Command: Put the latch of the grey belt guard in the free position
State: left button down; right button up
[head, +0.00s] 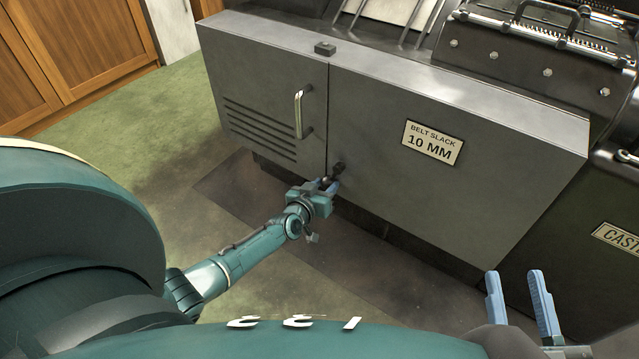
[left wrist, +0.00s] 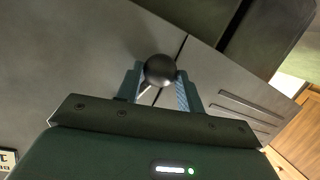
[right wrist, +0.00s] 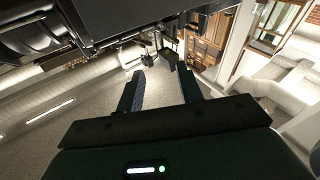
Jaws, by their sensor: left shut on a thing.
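The grey belt guard (head: 390,95) is a long metal box with a louvred door on its left part. The latch (head: 339,168) is a dark knob low on the guard, beside the door seam. My left gripper (head: 328,183) is at the latch and shut on it. In the left wrist view the latch's round black knob (left wrist: 159,70) sits between the two blue fingers. The latch's pivot and its exact angle are mostly hidden. My right gripper (head: 522,290) is open and empty, well away from the guard at the lower right.
A chrome handle (head: 298,115) is on the guard's door. A plate (head: 432,142) on the guard reads BELT SLACK 10 MM. Dark machinery (head: 555,60) stands behind and right. The green floor (head: 190,140) at left is clear.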

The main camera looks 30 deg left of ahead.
pick_arm(q)
jog(key=shift+s+d+f+n, duration=0.1)
jog(key=shift+d+f+n, duration=0.15)
jog(key=shift+d+n, duration=0.05)
jog(key=shift+d+n+h+b, duration=0.35)
jog(key=shift+d+n+h, duration=0.1)
jog(key=shift+n+h, duration=0.15)
jog(key=shift+d, duration=0.1)
pick_arm(e)
jog(key=shift+r, duration=0.1)
pick_arm(q)
jog(key=c, duration=0.9)
grip_release()
pick_arm(e)
jog(key=shift+f, duration=0.25)
